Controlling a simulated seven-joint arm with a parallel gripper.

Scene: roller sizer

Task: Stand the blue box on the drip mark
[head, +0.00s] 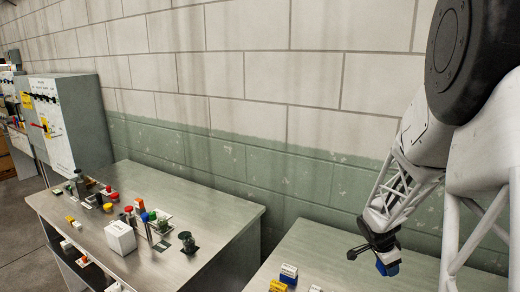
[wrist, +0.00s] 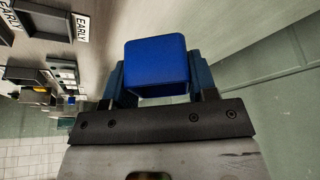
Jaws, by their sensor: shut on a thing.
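The blue box (wrist: 156,66) is a small, plain block with rounded edges. My gripper (wrist: 158,84) is shut on it, with one finger on each side in the wrist view. In the head view my gripper (head: 385,262) hangs over the right-hand metal table, and the blue box (head: 388,268) shows at its tip. The box appears to be held above the table top, but the exact gap is hard to tell. I cannot make out a drip mark in either view.
The left table (head: 185,190) carries several bottles, blocks and a white box (head: 120,237). A block wall (head: 260,165) runs behind both tables. A gap separates the tables.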

